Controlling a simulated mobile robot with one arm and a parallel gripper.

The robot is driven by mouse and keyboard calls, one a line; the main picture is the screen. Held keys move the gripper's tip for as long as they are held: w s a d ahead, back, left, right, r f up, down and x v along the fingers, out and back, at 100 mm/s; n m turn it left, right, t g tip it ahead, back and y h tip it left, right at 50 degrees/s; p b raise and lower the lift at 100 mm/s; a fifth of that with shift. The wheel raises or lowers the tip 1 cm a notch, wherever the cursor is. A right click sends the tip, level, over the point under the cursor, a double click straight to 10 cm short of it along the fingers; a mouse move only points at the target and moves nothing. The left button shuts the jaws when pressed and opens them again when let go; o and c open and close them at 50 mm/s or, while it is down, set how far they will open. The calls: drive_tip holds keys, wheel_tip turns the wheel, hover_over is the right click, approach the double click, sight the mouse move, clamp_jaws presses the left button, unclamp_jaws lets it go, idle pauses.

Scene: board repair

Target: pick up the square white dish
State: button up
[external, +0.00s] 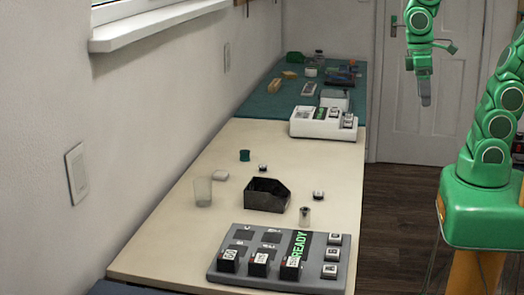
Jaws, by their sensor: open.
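A small, flat, whitish square piece that looks like the square white dish (221,176) lies on the pale tabletop towards its left edge. It sits just behind a clear cup (203,192) and in front of a small green cylinder (244,155). My gripper (425,100) hangs pointing down at the upper right, in front of the white door and far from the dish. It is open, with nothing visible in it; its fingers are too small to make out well.
A black open bin (267,195) stands right of the dish. A grey panel with keys and a READY display (282,258) fills the near end. A white device (324,123) stands behind, by a teal mat (262,106) with several items.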

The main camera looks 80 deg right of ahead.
drive_tip(key=w+d+r, duration=0.1)
drive_tip(key=w+d, duration=0.2)
drive_tip(key=w, duration=1.3)
drive_tip(key=t, duration=0.2)
hover_over(220, 173)
drive_tip(key=d, duration=0.1)
drive_tip(key=f, duration=2.5)
drive_tip(key=shift+s+f, duration=0.3)
drive_tip(key=shift+f, duration=0.05)
drive_tip(key=shift+w+a+f, duration=0.1)
drive_tip(key=shift+a+f, duration=0.05)
drive_tip(key=shift+f, duration=1.1)
drive_tip(key=shift+w+a+f, duration=0.1)
drive_tip(key=shift+f, duration=1.1)
drive_tip(key=shift+w+a+f, duration=0.1)
drive_tip(key=shift+a+f, duration=0.05)
drive_tip(key=shift+f, duration=1.1)
drive_tip(key=c, duration=1.3)
